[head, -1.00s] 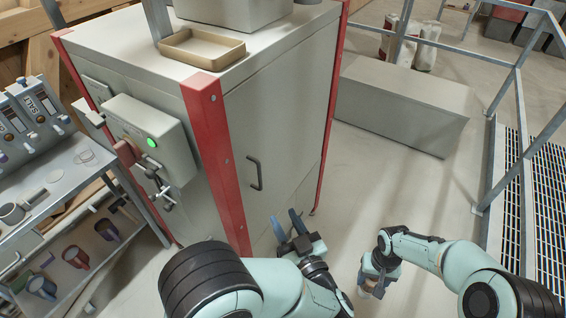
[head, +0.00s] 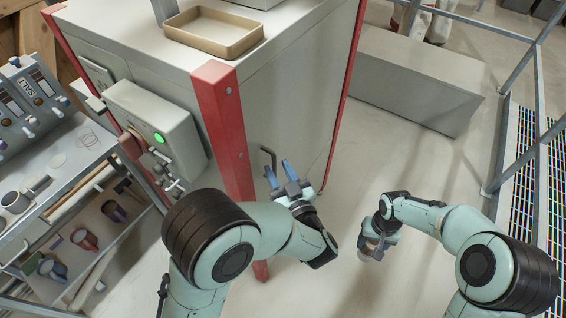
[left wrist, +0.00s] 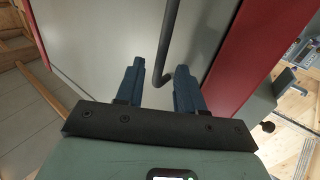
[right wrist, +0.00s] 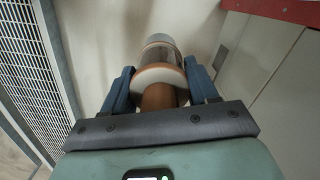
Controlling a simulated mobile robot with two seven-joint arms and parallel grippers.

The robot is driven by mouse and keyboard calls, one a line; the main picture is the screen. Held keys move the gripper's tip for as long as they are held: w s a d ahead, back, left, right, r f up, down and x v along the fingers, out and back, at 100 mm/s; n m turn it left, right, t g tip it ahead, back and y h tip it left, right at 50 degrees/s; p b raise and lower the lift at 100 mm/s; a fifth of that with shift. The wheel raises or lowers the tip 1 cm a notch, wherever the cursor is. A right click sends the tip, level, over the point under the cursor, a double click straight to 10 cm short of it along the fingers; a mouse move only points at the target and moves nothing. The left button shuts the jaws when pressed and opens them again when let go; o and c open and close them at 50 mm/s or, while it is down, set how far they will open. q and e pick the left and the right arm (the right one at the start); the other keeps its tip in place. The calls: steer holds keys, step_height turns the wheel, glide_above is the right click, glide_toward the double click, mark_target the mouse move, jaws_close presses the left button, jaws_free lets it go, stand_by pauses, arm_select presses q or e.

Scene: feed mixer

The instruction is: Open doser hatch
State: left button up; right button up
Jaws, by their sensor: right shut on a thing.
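The grey cabinet has a door panel (head: 300,110) with a dark bar handle (head: 266,152). The panel looks shut. My left gripper (head: 278,172) is open, with its blue fingers pointing at the lower end of the handle. In the left wrist view the handle (left wrist: 168,40) runs down from the top, and its bent lower end lies between the two fingertips (left wrist: 158,78). Whether they touch it cannot be told. My right gripper (head: 374,246) is shut on a brown-and-white cylindrical object (right wrist: 158,75), held low to the right, apart from the cabinet.
A control box (head: 155,125) with a lit green light is on the cabinet's left face. A red post (head: 225,130) stands left of the handle. A tan tray (head: 215,35) sits on top. A grey bench (head: 420,85) and railing are right. Floor between is clear.

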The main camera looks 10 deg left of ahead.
arm_select(q)
steer(key=shift+x, duration=1.05)
jaws_close()
steer(key=shift+d, duration=0.15)
